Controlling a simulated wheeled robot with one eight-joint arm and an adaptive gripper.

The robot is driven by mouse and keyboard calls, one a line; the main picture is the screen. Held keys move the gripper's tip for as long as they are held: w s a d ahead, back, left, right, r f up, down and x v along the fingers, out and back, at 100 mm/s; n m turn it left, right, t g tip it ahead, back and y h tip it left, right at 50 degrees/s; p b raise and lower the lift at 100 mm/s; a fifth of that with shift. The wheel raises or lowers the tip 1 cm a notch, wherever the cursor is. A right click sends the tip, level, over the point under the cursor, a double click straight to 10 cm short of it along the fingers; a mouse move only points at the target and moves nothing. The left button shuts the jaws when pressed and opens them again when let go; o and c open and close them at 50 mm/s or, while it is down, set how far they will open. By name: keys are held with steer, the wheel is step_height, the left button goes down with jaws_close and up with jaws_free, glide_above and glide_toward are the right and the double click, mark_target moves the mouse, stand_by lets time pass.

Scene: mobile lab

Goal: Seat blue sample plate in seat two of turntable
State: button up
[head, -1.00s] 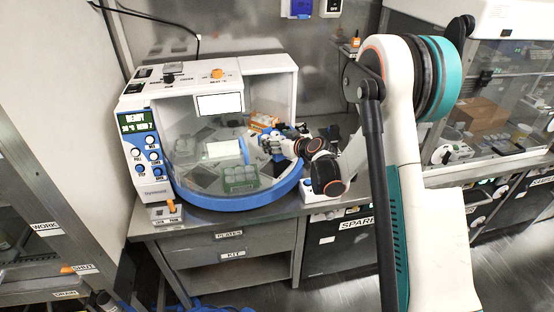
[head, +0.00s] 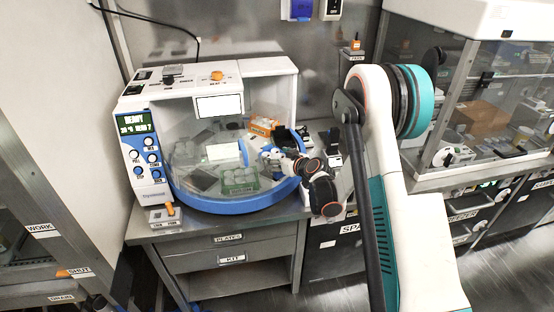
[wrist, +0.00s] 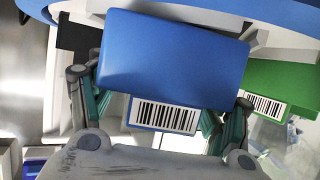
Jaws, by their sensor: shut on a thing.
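The blue sample plate (wrist: 172,60) fills the middle of the wrist view, with a white barcode label on its near edge. My gripper (wrist: 160,108) is shut on it, with teal finger pads at either side. In the head view my gripper (head: 272,155) is at the right part of the turntable; the plate is small and hard to make out there. The turntable (head: 225,206) has a blue rim and sits inside the white machine. Seat numbers are not readable. I cannot tell whether the plate touches a seat.
A green plate (head: 240,182) stands at the turntable's front; it also shows in the wrist view (wrist: 280,80), right of the blue plate. An orange rack (head: 262,125) is at the back. The machine's clear cover and white housing (head: 270,68) surround the turntable's left and back.

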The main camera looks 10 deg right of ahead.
steer(key=o, duration=1.1)
steer(key=shift+f, duration=0.15)
steer(key=shift+r, duration=0.2)
